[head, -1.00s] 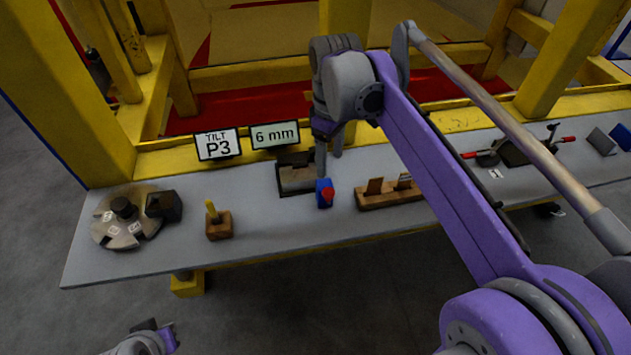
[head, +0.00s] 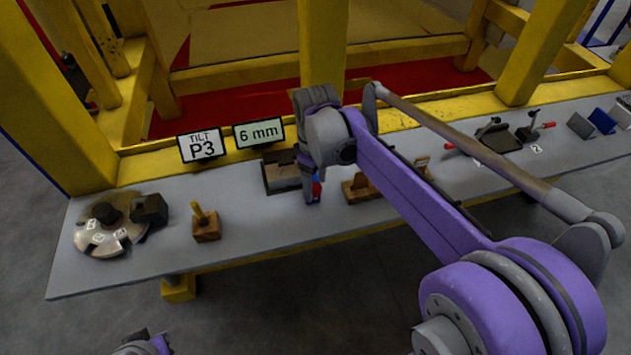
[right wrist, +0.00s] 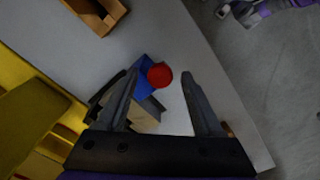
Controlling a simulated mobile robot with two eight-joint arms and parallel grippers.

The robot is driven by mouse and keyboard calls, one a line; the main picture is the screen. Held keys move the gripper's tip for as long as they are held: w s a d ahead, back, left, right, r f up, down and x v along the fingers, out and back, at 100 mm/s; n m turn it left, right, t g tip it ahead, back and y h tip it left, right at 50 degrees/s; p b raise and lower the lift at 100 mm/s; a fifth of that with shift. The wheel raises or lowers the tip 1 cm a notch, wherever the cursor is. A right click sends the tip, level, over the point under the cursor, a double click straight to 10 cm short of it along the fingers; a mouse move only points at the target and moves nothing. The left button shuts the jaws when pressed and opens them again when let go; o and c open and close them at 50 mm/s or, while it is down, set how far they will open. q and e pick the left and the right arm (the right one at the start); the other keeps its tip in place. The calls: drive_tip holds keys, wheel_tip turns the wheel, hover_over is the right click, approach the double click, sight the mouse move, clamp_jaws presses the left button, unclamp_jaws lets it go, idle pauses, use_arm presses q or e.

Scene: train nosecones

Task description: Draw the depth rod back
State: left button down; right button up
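A small blue block with a red round knob (head: 316,190) stands on the bench beside a dark grey and tan block (head: 281,176). My right gripper (head: 308,192) points down at the blue block and partly hides it in the head view. In the right wrist view the right gripper (right wrist: 162,88) is open, with the red knob (right wrist: 159,76) between the fingertips and gaps on both sides. I cannot make out which part is the depth rod. My left gripper (head: 148,343) shows only partly at the bottom edge of the head view.
A notched disc (head: 108,230) and a wooden block with a yellow peg (head: 205,226) stand to the left. A wooden rack (head: 357,190) is close right of the right gripper. Signs reading "TILT P3" (head: 202,146) and "6 mm" (head: 258,133) stand behind.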

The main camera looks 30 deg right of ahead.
clamp_jaws()
idle(1.2)
